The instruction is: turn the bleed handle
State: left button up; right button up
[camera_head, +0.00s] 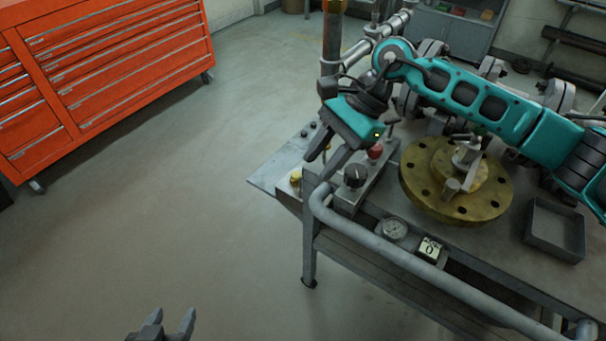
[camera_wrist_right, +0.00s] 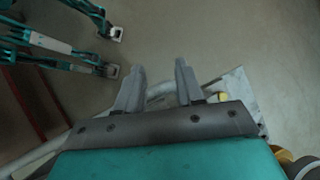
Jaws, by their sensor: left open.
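A round brass flange (camera_head: 418,182) lies on the workbench, with a grey fitting and short lever (camera_head: 466,162) on top. I cannot tell whether this lever is the bleed handle. My right gripper (camera_head: 320,168) points down, left of the flange and near the bench's left end. Its fingers are apart with nothing between them; the gap also shows in the right wrist view (camera_wrist_right: 160,66). My left gripper (camera_head: 175,314) is at the bottom edge, fingers apart and empty, well away from the bench.
A control box with a black knob (camera_head: 355,175) and red button (camera_head: 375,151) stands beside the right gripper. A grey rail (camera_head: 400,258) runs along the bench front. The floor left of the bench is clear.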

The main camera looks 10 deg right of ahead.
jog(key=shift+m+y, duration=0.5)
jog(key=shift+y, duration=0.4)
jog(key=shift+s+a+f, duration=0.1)
jog(key=shift+s+a, duration=0.2)
jog(key=shift+a, duration=0.3)
jog(key=shift+s+a+r, duration=0.1)
jog(key=shift+s+a, duration=0.25)
jog(key=shift+a, duration=0.3)
jog(key=shift+s+a+f, duration=0.1)
jog(key=shift+s+a, duration=0.2)
jog(key=shift+a, duration=0.3)
jog(key=shift+w+d, duration=0.1)
